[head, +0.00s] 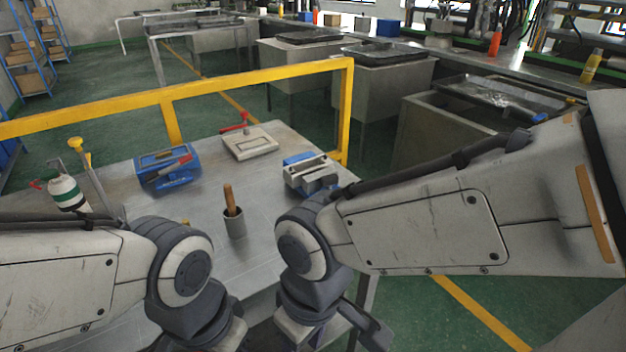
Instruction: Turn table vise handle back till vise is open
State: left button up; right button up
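A blue and bare-metal vise (306,170) sits at the right end of the grey metal table (220,280). Its near side is close to my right arm, which covers part of the view there. I cannot make out its handle or how far its jaws are apart. My left and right arms reach down over the near edge of the table. Both grippers are below the picture or hidden behind my wrists, so their fingers do not show.
A blue box-shaped tool (165,178) with a red handle, a pale plate (250,145) with a red clamp lever, and a grey cup (234,224) with a wooden-handled tool share the table. A white-green bottle (67,194) stands left. A yellow rail (255,77) runs behind.

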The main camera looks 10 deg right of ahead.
aim_at(327, 181)
jog(key=k, duration=1.15)
jog(key=z, duration=0.75)
jog(key=i, duration=1.75)
jog(key=u, duration=0.8)
